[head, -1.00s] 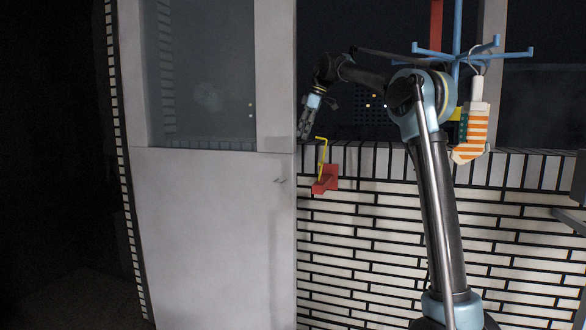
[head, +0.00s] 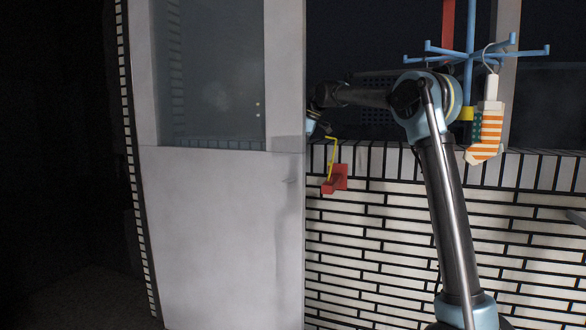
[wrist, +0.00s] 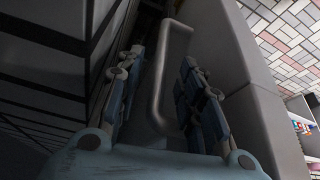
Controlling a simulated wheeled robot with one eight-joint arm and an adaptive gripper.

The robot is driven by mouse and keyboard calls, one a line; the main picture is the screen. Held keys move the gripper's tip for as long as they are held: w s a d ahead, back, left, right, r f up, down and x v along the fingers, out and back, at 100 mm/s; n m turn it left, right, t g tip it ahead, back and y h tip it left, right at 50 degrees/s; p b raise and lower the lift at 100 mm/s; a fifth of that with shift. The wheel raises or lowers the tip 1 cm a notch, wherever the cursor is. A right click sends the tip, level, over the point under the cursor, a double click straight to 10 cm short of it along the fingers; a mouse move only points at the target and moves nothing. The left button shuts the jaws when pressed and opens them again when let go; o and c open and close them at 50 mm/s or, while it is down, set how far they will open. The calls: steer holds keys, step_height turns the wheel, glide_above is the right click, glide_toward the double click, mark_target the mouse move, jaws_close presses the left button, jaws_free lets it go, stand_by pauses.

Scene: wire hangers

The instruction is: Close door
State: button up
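The door (head: 215,235) is a pale grey panel with a glass pane in its upper half, at the left of the head view. It stands out from the brick wall. In the wrist view, a grey bar handle (wrist: 158,80) stands on a grey door surface (wrist: 225,50). My gripper (wrist: 162,62) is open, with one finger on each side of the handle. The handle shows between the fingers; I cannot tell if either finger touches it. In the head view, my gripper is hidden behind the door's right edge.
A red wall hook (head: 336,180) with a yellow piece on it is just right of the door edge. A blue rack (head: 470,60) holds a striped sock (head: 486,138) on a hanger at the right. A white brick wall (head: 400,240) runs below.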

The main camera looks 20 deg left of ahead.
steer(key=x, duration=0.5)
steer(key=shift+f, duration=0.3)
jaws_close()
